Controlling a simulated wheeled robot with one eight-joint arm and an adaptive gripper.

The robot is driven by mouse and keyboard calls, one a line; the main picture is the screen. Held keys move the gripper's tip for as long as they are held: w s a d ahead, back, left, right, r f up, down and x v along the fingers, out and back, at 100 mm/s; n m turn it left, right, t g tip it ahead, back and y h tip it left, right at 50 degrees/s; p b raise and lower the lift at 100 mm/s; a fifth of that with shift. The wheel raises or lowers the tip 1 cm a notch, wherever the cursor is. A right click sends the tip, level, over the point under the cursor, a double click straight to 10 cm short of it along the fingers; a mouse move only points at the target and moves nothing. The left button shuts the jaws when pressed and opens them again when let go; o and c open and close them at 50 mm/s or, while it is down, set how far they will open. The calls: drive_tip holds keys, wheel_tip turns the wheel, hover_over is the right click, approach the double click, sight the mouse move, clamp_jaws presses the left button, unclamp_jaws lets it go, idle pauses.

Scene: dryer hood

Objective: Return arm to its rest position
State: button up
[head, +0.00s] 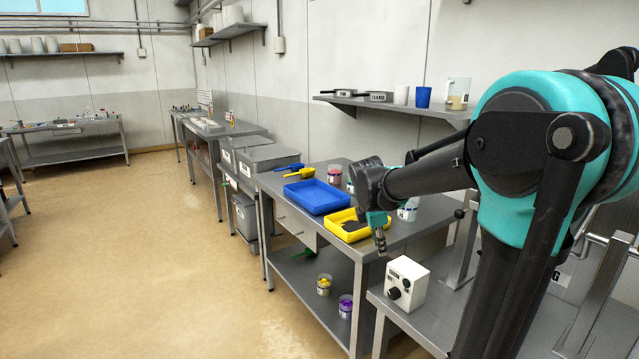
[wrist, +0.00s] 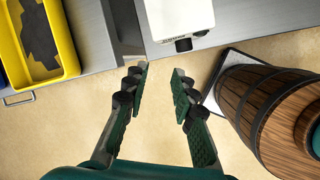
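My gripper (head: 379,238) hangs at the end of my arm in the head view, pointing down in front of the tables' edge. In the wrist view my gripper (wrist: 158,84) has its two dark green fingers spread apart, with only floor showing between the tips. Nothing is held. The arm reaches from the right side of the head view across to the left, with its forearm nearly level above the steel table (head: 420,231).
A white control box (head: 405,285) with dark knobs stands close below my gripper; it also shows in the wrist view (wrist: 180,17). A yellow tray (head: 335,231) and blue tray (head: 316,197) lie behind. A wall shelf (head: 395,106) holds cups. Floor (head: 150,250) at left is clear.

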drive_tip(key=s+d+f+m+y, duration=0.1)
drive_tip(key=s+f+m, duration=0.6)
drive_tip(key=s+m, duration=0.2)
drive_tip(key=s+f+m+t+y, duration=0.1)
drive_tip(key=s+f+m, duration=0.6)
drive_tip(key=s+m, duration=0.2)
drive_tip(key=shift+s+d+m+y, duration=0.4)
drive_tip(key=shift+s, duration=0.65)
